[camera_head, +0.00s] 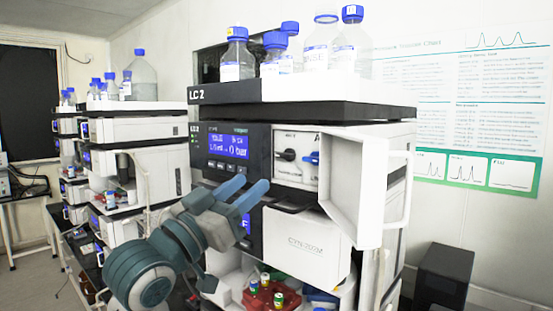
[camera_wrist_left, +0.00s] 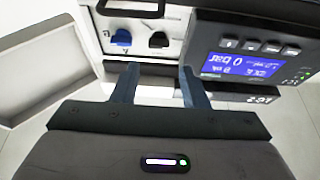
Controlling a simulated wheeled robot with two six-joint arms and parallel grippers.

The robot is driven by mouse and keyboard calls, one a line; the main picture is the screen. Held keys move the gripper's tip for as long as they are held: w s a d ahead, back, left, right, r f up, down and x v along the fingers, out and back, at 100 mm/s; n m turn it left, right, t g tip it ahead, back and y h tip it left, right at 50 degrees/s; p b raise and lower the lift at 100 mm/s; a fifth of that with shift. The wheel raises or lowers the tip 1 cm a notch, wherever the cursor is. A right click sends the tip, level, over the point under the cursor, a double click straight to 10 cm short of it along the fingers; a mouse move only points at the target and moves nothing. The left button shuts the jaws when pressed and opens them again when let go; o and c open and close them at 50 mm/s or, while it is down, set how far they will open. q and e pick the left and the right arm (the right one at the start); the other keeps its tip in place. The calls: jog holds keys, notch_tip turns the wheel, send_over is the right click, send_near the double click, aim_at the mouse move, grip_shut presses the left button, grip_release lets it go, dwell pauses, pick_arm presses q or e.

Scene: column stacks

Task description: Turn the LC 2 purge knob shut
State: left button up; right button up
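The LC 2 stack (camera_head: 258,140) has its pump door (camera_head: 362,185) swung open to the right. Behind it, a black knob (camera_head: 287,155) and a blue knob (camera_head: 312,158) sit side by side on a white panel. The wrist view shows them upside down: the blue knob (camera_wrist_left: 121,38) at left, the black knob (camera_wrist_left: 158,41) beside it. I cannot tell which is the purge knob. My left gripper (camera_head: 253,184) is open and empty, below and left of the knobs, apart from them. Its fingers (camera_wrist_left: 158,69) point toward the panel. My right gripper is not in view.
The pump display (camera_head: 230,145) reads 0 bar. Blue-capped bottles (camera_head: 322,45) stand in the white tray (camera_head: 300,88) on top. A red rack of vials (camera_head: 265,296) sits below the gripper. The open door bounds the space to the right of the knobs.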

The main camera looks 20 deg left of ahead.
aim_at(283, 157)
pick_arm(q)
jog(key=p+x, duration=0.4)
jog(key=x, duration=0.4)
jog(key=shift+d+r, duration=0.1)
jog(key=shift+w+d, duration=0.1)
jog(key=shift+w, duration=0.3)
jog(key=c, duration=0.7)
